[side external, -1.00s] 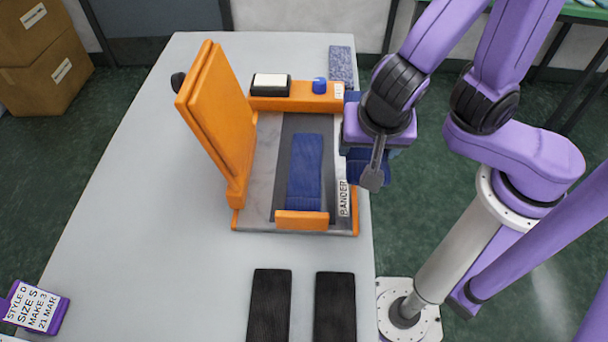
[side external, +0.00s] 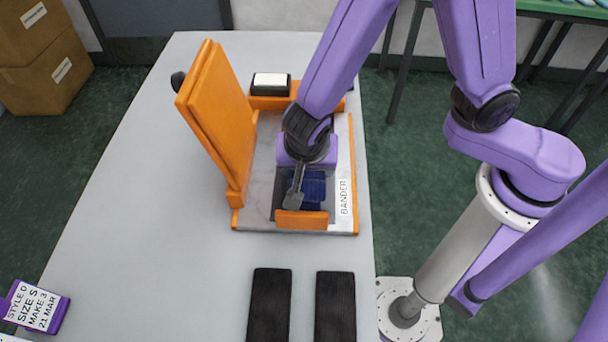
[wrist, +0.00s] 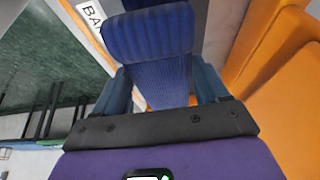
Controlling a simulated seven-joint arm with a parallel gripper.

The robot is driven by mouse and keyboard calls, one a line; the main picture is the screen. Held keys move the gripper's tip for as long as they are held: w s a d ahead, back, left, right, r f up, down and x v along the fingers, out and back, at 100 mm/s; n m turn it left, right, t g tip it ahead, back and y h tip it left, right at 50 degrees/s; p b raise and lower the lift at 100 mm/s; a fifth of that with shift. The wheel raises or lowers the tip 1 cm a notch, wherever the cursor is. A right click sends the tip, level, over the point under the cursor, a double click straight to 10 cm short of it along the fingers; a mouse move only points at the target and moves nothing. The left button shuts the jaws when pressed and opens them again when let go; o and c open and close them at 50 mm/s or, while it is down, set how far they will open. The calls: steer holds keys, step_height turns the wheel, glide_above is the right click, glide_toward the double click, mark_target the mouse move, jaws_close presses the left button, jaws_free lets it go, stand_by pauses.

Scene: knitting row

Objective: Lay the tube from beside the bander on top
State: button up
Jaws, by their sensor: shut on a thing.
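My gripper (side external: 306,180) is over the bed of the orange and grey bander (side external: 345,160). It is shut on a blue ribbed tube, whose ribbing shows between the fingers in the wrist view (wrist: 165,82). Blue knit (side external: 315,192) also shows below the gripper in the side view. My arm hides most of the bed, including the blue tube seen lying there earlier. I cannot tell whether the held tube touches it. The bander's orange lid (side external: 215,115) stands raised on the left.
Two black ribbed strips (side external: 269,305) (side external: 335,305) lie in front of the bander. A purple block with an order card (side external: 35,305) is at the table's front left. The table (side external: 130,190) left of the bander is clear. The raised lid stands close to my arm.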

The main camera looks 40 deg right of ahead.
steer(key=shift+w+a+f, duration=0.2)
steer(key=shift+w+f, duration=0.1)
steer(key=shift+f, duration=1.65)
steer(key=shift+f, duration=0.1)
steer(key=o, duration=1)
